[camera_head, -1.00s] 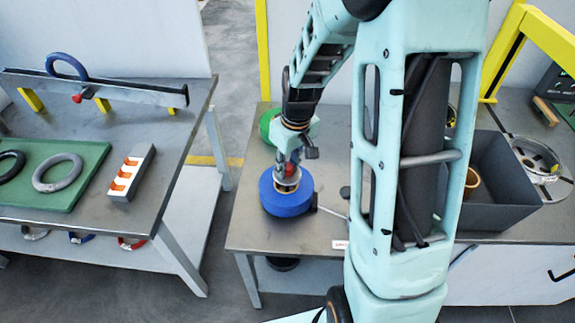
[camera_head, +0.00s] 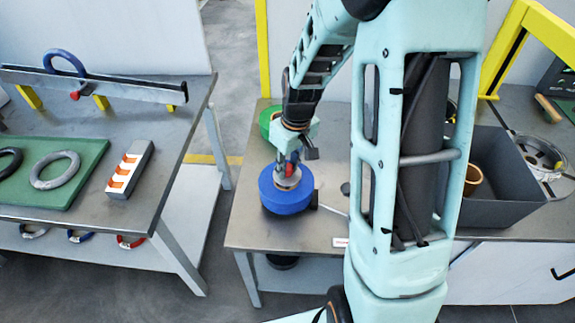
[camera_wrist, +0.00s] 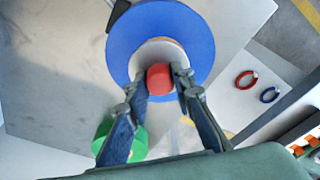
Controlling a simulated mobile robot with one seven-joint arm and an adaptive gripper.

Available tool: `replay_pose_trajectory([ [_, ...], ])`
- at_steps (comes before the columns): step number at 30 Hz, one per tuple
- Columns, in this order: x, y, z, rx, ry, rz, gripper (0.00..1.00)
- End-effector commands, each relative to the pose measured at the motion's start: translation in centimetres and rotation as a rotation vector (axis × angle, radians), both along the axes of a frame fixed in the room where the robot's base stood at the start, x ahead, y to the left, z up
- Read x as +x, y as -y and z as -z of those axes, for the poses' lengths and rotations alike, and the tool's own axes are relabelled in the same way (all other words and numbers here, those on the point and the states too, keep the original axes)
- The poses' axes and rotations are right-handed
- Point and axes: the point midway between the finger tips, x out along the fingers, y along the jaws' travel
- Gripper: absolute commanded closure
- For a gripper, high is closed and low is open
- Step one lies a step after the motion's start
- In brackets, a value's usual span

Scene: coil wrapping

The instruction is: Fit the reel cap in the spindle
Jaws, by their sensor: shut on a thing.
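My gripper (camera_wrist: 160,79) is shut on the red knob (camera_wrist: 160,77) of the reel cap. The cap's pale round disc (camera_wrist: 153,54) lies below the knob, over the middle of a blue reel (camera_wrist: 122,45). In the head view my gripper (camera_head: 289,168) points down over the blue reel (camera_head: 285,203), and the cap's pale disc (camera_head: 287,184) shows at the reel's centre. The spindle is hidden under the cap and reel. I cannot tell how deep the cap sits.
A green reel (camera_head: 266,121) stands behind the blue one on the steel table (camera_head: 250,228). A dark grey bin (camera_head: 500,212) stands to the right. A separate table on the left holds a green mat (camera_head: 88,190) with rings. A floor gap separates the tables.

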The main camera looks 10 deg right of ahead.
Motion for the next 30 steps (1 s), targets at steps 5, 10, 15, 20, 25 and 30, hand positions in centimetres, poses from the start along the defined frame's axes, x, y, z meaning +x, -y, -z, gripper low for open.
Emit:
replay_pose_trajectory([
  [5,0.0,0.0,0.6,0.000,0.000,0.000,1.00],
  [10,0.0,0.0,1.0,0.000,0.000,0.000,1.00],
  [15,0.0,0.0,1.3,0.000,0.001,0.000,0.76],
  [20,0.0,0.0,1.2,0.000,0.000,0.000,0.58],
  [25,0.0,0.0,1.2,0.000,0.000,0.000,0.58],
  [30,0.0,0.0,1.0,0.000,0.000,0.000,0.58],
])
